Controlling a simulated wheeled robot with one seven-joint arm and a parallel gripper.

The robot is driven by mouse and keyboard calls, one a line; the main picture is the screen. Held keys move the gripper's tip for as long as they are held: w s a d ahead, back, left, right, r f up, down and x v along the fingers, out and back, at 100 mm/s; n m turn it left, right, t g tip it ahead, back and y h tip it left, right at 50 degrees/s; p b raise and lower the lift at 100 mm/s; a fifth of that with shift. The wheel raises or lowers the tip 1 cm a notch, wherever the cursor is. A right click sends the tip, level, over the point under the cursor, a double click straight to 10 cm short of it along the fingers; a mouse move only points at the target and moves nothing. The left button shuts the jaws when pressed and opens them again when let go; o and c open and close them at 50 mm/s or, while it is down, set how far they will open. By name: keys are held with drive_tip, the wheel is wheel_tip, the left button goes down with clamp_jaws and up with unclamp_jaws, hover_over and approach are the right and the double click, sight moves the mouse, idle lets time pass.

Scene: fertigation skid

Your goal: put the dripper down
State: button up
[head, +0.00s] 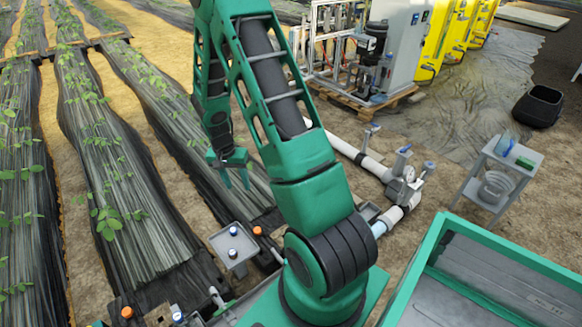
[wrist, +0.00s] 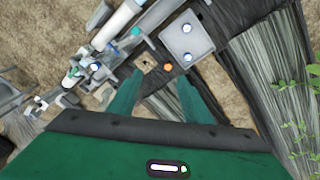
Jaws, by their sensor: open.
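My gripper (head: 236,181) hangs over the dark-covered bed at the left of the head view, with its two green fingers apart. In the wrist view my gripper (wrist: 156,86) is open, and I see nothing held between the fingers. A small grey plate (head: 220,243) bears two round blue-and-white pieces; this plate also shows in the wrist view (wrist: 174,43), beyond the fingertips. An orange piece (wrist: 168,67) lies beside it. I cannot tell which small piece, if any, is the dripper.
White pipes with valves (head: 402,188) run right of my arm. A grey stand (head: 495,178) holds a green item and clear containers. A green-rimmed bin (head: 437,233) fills the lower right. A black tub (head: 538,105) stands behind. Planted rows (head: 110,190) lie left.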

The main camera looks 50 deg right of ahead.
drive_tip(key=s+r+n, duration=0.1)
drive_tip(key=s+r, duration=0.6)
drive_tip(key=r, duration=0.3)
drive_tip(key=s+r+n, duration=0.2)
drive_tip(key=s+r, duration=0.4)
drive_tip(key=r, duration=0.4)
drive_tip(key=s+a+r+n+y, duration=0.1)
drive_tip(key=s+a+r, duration=0.2)
drive_tip(key=s, duration=0.5)
drive_tip(key=s+a+r+n, duration=0.1)
drive_tip(key=s+r, duration=0.3)
drive_tip(key=s, duration=0.5)
drive_tip(key=shift+a+r+n+y, duration=0.3)
drive_tip(key=shift+a+y, duration=0.1)
drive_tip(key=shift+a, duration=0.5)
drive_tip(key=shift+w+f, duration=0.3)
drive_tip(key=shift+w, duration=0.3)
